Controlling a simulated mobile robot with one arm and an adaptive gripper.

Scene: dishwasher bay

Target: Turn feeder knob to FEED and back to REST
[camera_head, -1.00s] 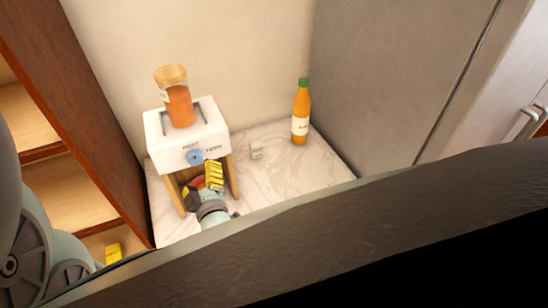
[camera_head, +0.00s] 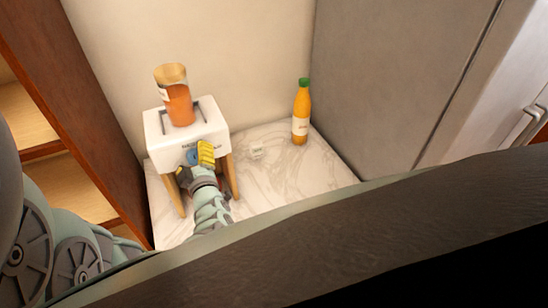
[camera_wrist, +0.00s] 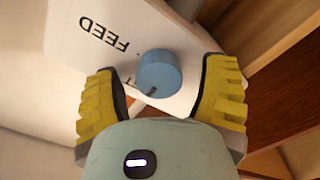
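The white feeder (camera_head: 168,145) stands on wooden legs on the marble counter, with a jar of orange contents (camera_head: 178,100) on top. Its round blue knob (camera_wrist: 159,73) is on the front face, with the word FEED (camera_wrist: 103,34) printed beside it, upside down in the wrist view. A second label by the knob is mostly hidden. A dark mark on the knob points toward that second label. My gripper (camera_wrist: 163,90) is open, its yellow fingers on either side of the knob with gaps showing. In the head view my gripper (camera_head: 197,158) covers most of the knob.
An orange bottle with a green cap (camera_head: 301,112) stands at the back right of the marble counter (camera_head: 275,185).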

